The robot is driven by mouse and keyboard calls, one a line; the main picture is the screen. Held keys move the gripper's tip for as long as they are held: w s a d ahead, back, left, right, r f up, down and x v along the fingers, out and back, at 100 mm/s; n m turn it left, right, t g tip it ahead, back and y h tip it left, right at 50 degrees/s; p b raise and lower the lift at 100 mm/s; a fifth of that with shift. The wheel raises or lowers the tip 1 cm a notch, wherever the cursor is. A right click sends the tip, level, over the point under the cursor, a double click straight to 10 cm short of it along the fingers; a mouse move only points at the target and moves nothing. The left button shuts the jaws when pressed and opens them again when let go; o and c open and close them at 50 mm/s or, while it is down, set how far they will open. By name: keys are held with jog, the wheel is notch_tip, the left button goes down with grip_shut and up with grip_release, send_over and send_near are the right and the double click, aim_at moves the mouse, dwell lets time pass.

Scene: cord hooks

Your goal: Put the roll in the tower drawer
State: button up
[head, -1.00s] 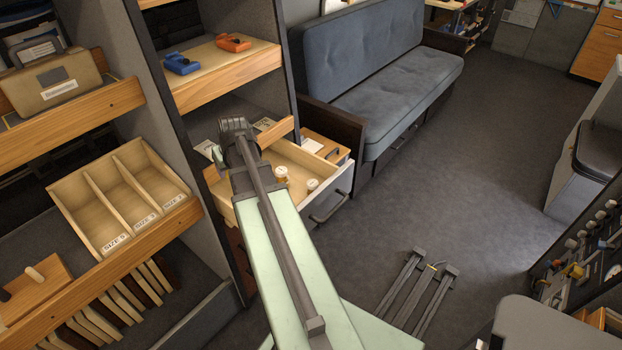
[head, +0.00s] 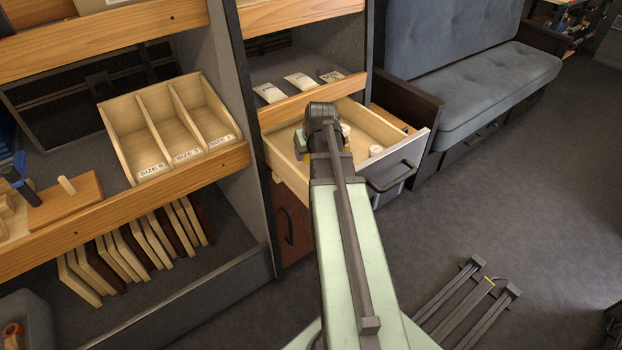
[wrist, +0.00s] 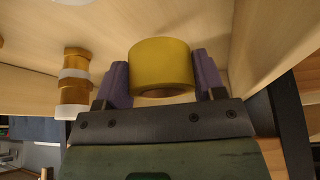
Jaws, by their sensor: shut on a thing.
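The tower drawer (head: 286,172) is pulled open, a pale wooden box with a grey front panel. My arm reaches over it, and the arm's end hides part of the inside. In the wrist view my gripper (wrist: 161,80) has its purple pads shut on the yellow roll (wrist: 160,58), one on each side. The drawer's pale wooden inside shows behind the roll and on both sides. I cannot tell whether the roll touches the drawer floor. The roll is not clearly visible in the head view.
A brass-coloured piece with white bands (wrist: 75,80) is in the drawer, left of the roll. A white-topped piece (head: 375,150) sits near the drawer front. A shelf with labelled packets (head: 300,82) is just above. The sofa (head: 470,75) stands to the right.

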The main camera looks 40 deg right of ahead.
notch_tip(320, 180, down, 5)
jog(key=b, duration=0.4)
jog(key=shift+r, duration=0.45)
jog(key=shift+f, duration=0.15)
jog(key=o, duration=1)
jog(key=shift+r+p, duration=0.4)
jog(key=p+v, duration=1)
jog(key=v, duration=0.1)
jog(key=shift+r+p, duration=0.25)
jog(key=shift+p, duration=0.05)
